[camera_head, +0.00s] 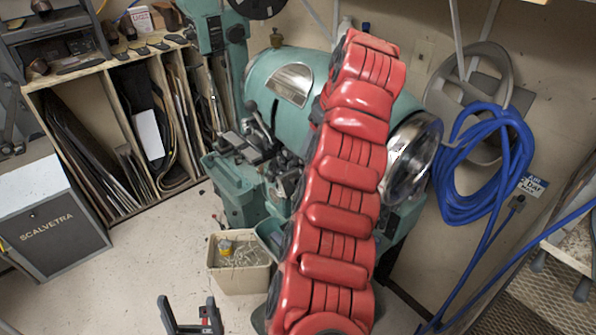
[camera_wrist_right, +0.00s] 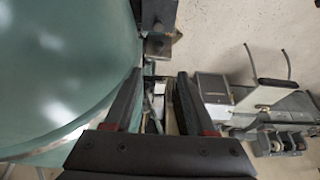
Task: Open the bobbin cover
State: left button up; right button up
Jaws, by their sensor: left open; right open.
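The teal stitching machine (camera_head: 320,75) stands against the back wall. It has a polished round metal end (camera_head: 410,155) on its right and a shiny metal plate (camera_head: 291,83) on its rounded body. I cannot tell for sure which part is the bobbin cover. My red right arm crosses in front of the machine and hides its middle; its gripper is hidden in the head view. In the right wrist view my right gripper (camera_wrist_right: 160,84) is open and empty, beside a large curved teal surface (camera_wrist_right: 65,70). My left gripper (camera_head: 188,302) is open and empty, low at the bottom edge.
A bin (camera_head: 240,275) stands on the floor in front of the machine. A wooden rack (camera_head: 107,75) with sheets and a grey Scalvetra cabinet (camera_head: 60,237) are at left. A blue hose (camera_head: 450,190) hangs on the right wall. A metal shelf (camera_head: 575,258) is at lower right.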

jog(key=f, duration=0.1)
send_near(297, 181)
jog(key=x, duration=0.5)
jog(key=shift+b, duration=0.4)
jog(key=shift+p+x, duration=0.45)
jog(key=shift+x, duration=0.35)
jog(key=shift+w+a+f, duration=0.2)
jog(key=shift+a+f, duration=0.05)
jog(key=shift+f, duration=0.4)
grip_shut()
